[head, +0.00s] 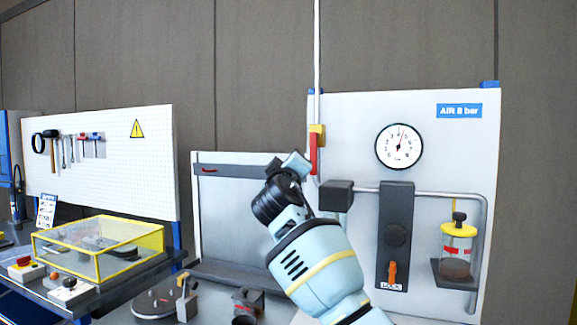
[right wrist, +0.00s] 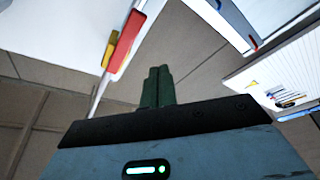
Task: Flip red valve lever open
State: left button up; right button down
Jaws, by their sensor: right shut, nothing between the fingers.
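The red valve lever (head: 313,154) hangs down along the white vertical pipe, below a yellow valve body (head: 318,130), at the left edge of the white air panel. In the right wrist view the red lever (right wrist: 124,46) and a yellow part (right wrist: 111,48) show at upper left. My right gripper (right wrist: 158,72) is shut and empty; its dark fingers point toward the upper middle, to the right of the lever, with a gap in the picture. In the head view my right wrist is just left of and below the lever, and the fingertips are hard to make out. My left gripper is out of view.
The white air panel (head: 346,115) carries a round gauge (head: 399,146), a dark block with an orange handle (head: 392,273), and a jar (head: 457,251). A grey horizontal pipe crosses it. A pegboard with tools (head: 110,160) and a yellow-framed clear box (head: 98,244) are at left.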

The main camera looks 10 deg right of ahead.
jog(key=r+v, duration=0.1)
jog(key=v, duration=0.5)
jog(key=shift+s, duration=0.25)
dwell(0.3)
